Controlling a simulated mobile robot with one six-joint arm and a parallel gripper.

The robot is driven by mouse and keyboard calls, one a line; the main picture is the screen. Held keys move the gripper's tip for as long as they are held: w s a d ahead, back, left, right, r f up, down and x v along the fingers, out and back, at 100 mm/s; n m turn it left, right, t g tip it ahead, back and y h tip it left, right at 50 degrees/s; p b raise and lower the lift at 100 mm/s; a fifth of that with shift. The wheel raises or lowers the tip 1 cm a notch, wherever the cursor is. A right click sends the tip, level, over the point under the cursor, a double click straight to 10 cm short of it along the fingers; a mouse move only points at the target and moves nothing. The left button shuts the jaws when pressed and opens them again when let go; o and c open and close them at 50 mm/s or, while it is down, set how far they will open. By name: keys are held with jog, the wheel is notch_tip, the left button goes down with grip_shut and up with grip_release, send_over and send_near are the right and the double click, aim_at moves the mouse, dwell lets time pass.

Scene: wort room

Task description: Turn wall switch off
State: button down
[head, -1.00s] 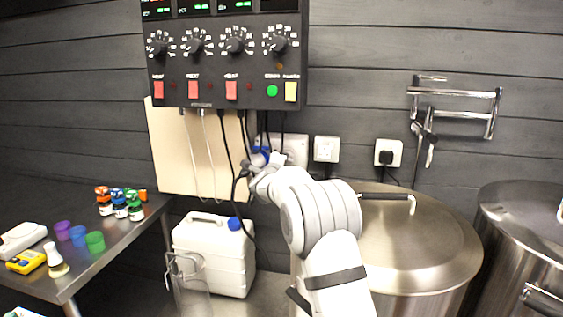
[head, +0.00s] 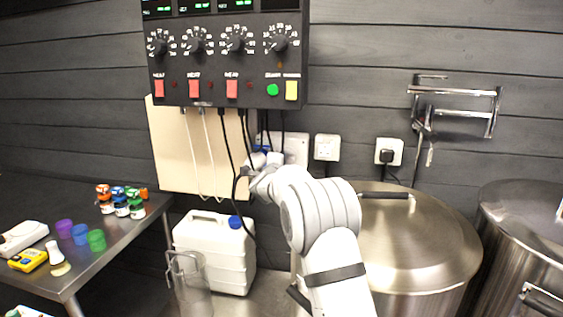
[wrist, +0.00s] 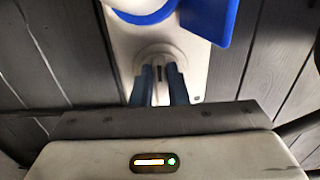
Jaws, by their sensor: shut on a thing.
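The wall switch is a white plate (head: 296,148) on the dark wall below the control panel, partly hidden by my wrist in the head view. In the wrist view, the switch plate (wrist: 122,38) has a round white base with a small knob, and a blue flap and white round part above it. My gripper (wrist: 161,82) has its two blue-grey fingers on either side of the knob and is shut on it. The knob is mostly hidden between the fingers, so its exact setting is unclear.
The control panel (head: 225,55) hangs above my gripper, with black cables dropping beside it. A white jerrycan (head: 213,262) stands below. A lidded steel kettle (head: 420,240) is to the right. Sockets (head: 327,147) and a metal rack (head: 455,92) are on the wall.

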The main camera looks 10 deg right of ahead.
jog(key=c, duration=1.4)
grip_release()
jog(key=shift+c, duration=0.2)
jog(key=b+v, duration=0.2)
jog(key=v, duration=0.5)
jog(key=shift+s+a, duration=0.2)
jog(key=shift+s, duration=0.15)
